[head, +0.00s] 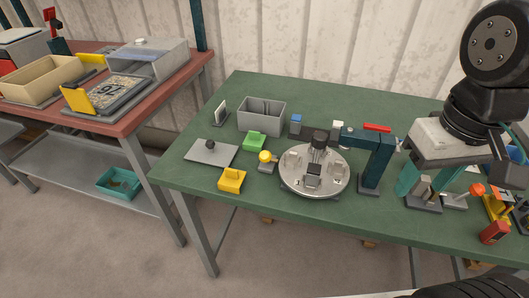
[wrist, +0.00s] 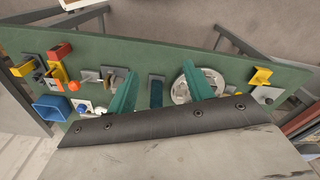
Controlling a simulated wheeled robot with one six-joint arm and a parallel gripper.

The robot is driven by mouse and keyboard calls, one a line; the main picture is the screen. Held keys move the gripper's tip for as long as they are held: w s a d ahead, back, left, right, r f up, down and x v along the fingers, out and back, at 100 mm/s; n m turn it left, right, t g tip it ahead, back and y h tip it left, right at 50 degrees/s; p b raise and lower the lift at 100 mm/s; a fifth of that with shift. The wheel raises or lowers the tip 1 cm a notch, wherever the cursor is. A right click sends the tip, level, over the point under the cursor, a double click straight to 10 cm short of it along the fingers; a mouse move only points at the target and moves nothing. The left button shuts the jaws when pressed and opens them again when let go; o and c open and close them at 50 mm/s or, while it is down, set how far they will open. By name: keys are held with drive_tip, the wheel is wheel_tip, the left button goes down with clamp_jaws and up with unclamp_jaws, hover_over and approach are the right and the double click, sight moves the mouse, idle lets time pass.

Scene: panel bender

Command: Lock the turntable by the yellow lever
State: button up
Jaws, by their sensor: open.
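The round silver turntable (head: 296,178) lies on the green bench, with a dark fixture and small blocks on top. It also shows in the wrist view (wrist: 181,92), partly covered by a finger. The yellow lever (head: 265,156) shows as a yellow ball knob over a small grey base, just left of the turntable's rim in the head view. My gripper (head: 436,182) is open and empty, above the bench's right part, well right of the turntable. Its two teal fingers show in the wrist view (wrist: 160,70).
A dark teal post (head: 373,165) with an arm and red bar (head: 377,127) stands between turntable and gripper. A grey bin (head: 262,116), green block (head: 254,140), yellow block (head: 232,180) and grey plate (head: 211,153) lie left. An orange-knobbed fixture (head: 477,189) stands right.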

drive_tip(key=w+a+f+n+g, duration=0.2)
drive_tip(key=w+a+n, duration=0.1)
drive_tip(key=w+a, duration=0.55)
drive_tip(key=t+h, duration=0.1)
drive_tip(key=t, duration=0.1)
hover_over(264, 152)
drive_tip(key=f, duration=0.5)
drive_tip(key=shift+a+f, duration=0.4)
drive_tip(key=shift+s+d+f, duration=0.1)
drive_tip(key=shift+s+f, duration=0.05)
drive_tip(key=shift+f, duration=0.1)
drive_tip(key=f, duration=0.7)
drive_tip(key=shift+d+f, duration=0.15)
drive_tip(key=shift+d, duration=0.25)
clamp_jaws()
